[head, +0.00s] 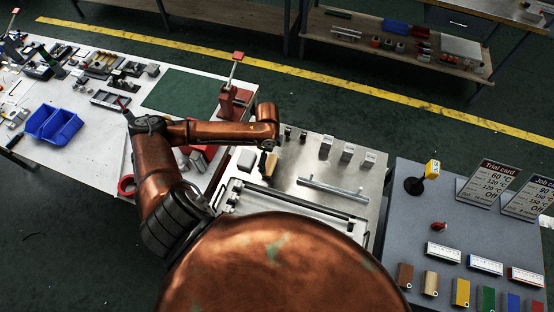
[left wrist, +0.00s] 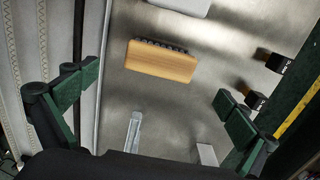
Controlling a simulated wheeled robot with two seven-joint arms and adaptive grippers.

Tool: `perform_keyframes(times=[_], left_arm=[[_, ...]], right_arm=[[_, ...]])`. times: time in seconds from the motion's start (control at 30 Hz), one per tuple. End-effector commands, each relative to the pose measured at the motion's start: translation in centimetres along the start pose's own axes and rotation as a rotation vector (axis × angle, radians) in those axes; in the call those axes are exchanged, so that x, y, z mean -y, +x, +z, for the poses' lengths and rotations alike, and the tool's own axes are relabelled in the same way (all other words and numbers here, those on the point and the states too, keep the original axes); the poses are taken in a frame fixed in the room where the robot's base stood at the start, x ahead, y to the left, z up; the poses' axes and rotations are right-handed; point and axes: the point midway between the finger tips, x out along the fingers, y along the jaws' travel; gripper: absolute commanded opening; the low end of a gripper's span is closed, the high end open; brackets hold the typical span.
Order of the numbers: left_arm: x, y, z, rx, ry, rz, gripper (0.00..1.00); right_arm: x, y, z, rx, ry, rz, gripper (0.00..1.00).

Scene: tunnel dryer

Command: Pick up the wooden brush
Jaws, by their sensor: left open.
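The wooden brush (left wrist: 162,62) lies on a brushed-metal surface, its light wood block facing the camera and dark bristles showing along its upper edge. In the head view the brush (head: 270,165) shows as a small tan piece just below my left gripper (head: 266,147). In the left wrist view my left gripper (left wrist: 150,95) is open, with its green-padded fingers wide apart at either side. The brush is ahead of the fingers, between their lines, and nothing is held. My right gripper is not in view.
A metal bar (head: 333,190) and several small blocks (head: 347,153) stand on the metal plate near the brush. A long frame with rails (head: 290,203) lies in front. To the right is a grey table (head: 400,230) with cards and coloured tags. A blue bin (head: 53,124) stands left.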

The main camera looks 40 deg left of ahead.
Motion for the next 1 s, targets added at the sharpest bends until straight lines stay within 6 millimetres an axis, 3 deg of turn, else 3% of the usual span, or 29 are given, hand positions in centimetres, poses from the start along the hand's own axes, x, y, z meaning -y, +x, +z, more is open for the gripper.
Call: perform_keyframes(times=[0.4, 0.63, 1.0], left_arm=[[0.2, 4.1, -0.8, 0.000, 0.017, 0.003, 1.00], [0.1, 7.2, -0.6, 0.001, 0.017, 0.001, 1.00], [0.1, 7.8, -0.5, 0.001, 0.016, 0.000, 0.97]], right_arm=[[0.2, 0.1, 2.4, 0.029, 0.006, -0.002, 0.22], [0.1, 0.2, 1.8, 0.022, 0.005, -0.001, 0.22], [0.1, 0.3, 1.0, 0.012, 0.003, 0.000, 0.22]])
